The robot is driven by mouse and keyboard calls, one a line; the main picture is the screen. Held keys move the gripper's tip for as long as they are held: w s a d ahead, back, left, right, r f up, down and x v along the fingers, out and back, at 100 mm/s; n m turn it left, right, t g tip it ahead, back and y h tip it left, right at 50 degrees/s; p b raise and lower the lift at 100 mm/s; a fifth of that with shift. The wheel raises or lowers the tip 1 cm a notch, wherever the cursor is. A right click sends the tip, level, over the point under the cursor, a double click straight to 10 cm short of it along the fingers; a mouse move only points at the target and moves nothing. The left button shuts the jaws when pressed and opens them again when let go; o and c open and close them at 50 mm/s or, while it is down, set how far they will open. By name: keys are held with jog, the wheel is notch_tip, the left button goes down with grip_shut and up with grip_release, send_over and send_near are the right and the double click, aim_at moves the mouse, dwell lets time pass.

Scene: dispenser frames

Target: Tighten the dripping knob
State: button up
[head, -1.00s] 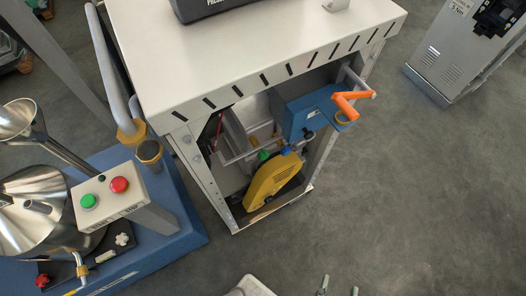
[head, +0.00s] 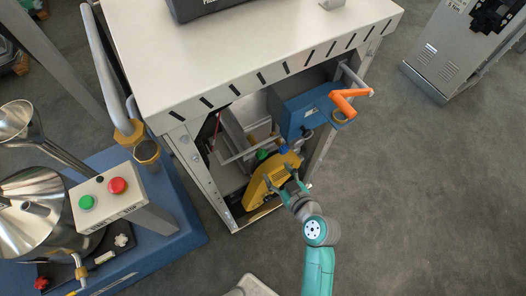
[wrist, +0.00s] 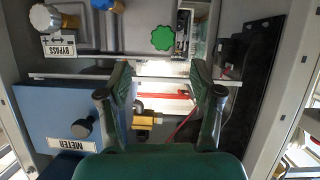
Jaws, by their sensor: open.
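In the wrist view, a green lobed knob (wrist: 163,38) sits on a grey panel, ahead of the gap between my fingertips. A tan and silver knob (wrist: 45,18) is beside the BYPASS label (wrist: 60,43). A blue knob (wrist: 102,4) is cut by the top edge. A dark knob (wrist: 82,128) is on the blue box by the METER label. I cannot see which knob drips. My gripper (wrist: 160,82) is open and empty, apart from all knobs. In the head view my gripper (head: 286,182) is in front of the yellow unit (head: 262,188), and the green knob (head: 262,154) shows behind it.
The dispenser frame has a white top (head: 260,50) above the opening and side posts around it. A blue box (head: 305,112) with an orange handle (head: 347,101) juts out at right. A red rod (wrist: 165,96) and wire lie beyond my fingers.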

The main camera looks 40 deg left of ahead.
aim_at(263, 155)
jog(key=x, duration=1.1)
jog(key=shift+s+a+r, duration=0.1)
jog(key=shift+a+r, duration=0.25)
jog(key=shift+a, duration=0.1)
jog(key=c, duration=1.2)
